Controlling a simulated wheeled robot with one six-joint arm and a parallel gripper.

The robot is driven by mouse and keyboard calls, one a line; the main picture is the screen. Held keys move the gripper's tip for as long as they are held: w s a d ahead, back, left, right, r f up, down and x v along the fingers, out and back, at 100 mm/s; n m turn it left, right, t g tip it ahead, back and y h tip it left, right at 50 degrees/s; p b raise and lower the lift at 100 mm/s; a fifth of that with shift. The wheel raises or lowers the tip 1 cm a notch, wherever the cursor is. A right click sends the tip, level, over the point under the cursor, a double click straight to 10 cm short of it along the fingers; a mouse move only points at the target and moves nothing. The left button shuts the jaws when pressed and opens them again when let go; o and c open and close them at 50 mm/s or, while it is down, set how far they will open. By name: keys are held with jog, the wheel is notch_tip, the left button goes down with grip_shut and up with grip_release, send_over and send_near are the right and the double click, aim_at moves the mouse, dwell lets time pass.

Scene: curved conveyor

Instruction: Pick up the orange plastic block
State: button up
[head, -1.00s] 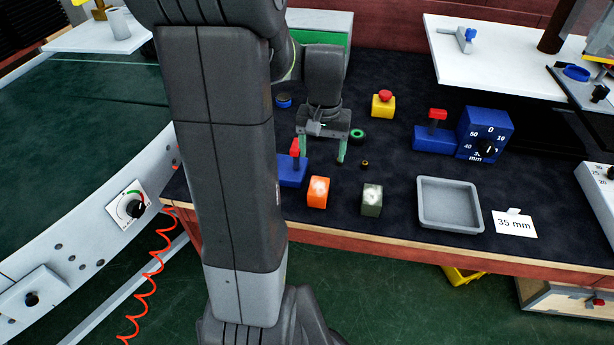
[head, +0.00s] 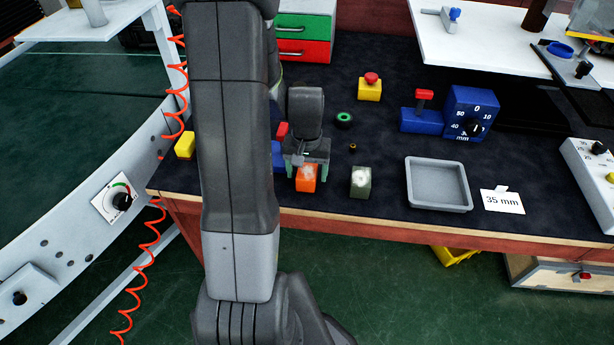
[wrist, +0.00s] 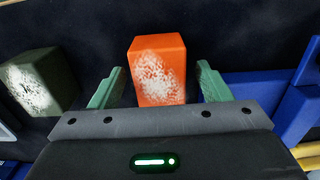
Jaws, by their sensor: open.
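The orange plastic block (head: 306,180) stands on the dark bench mat near the front edge, with a whitish patch on its top. In the wrist view the orange block (wrist: 157,70) is ahead of the palm, between the lines of the two green fingers. My gripper (head: 307,172) is open, just above and behind the block in the head view, and partly covers it. In the wrist view my gripper (wrist: 159,88) has a finger on each side of the block, with visible gaps. Whether the fingertips reach down beside the block is hard to tell.
A dark green block (head: 360,183) stands close to the right of the orange one. A blue device (head: 278,155) with a red handle is close on the left, partly hidden by my arm. A grey tray (head: 438,205) and a 35 mm card (head: 502,201) lie farther right.

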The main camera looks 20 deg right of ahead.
jog(key=shift+f, duration=0.2)
jog(key=c, duration=1.1)
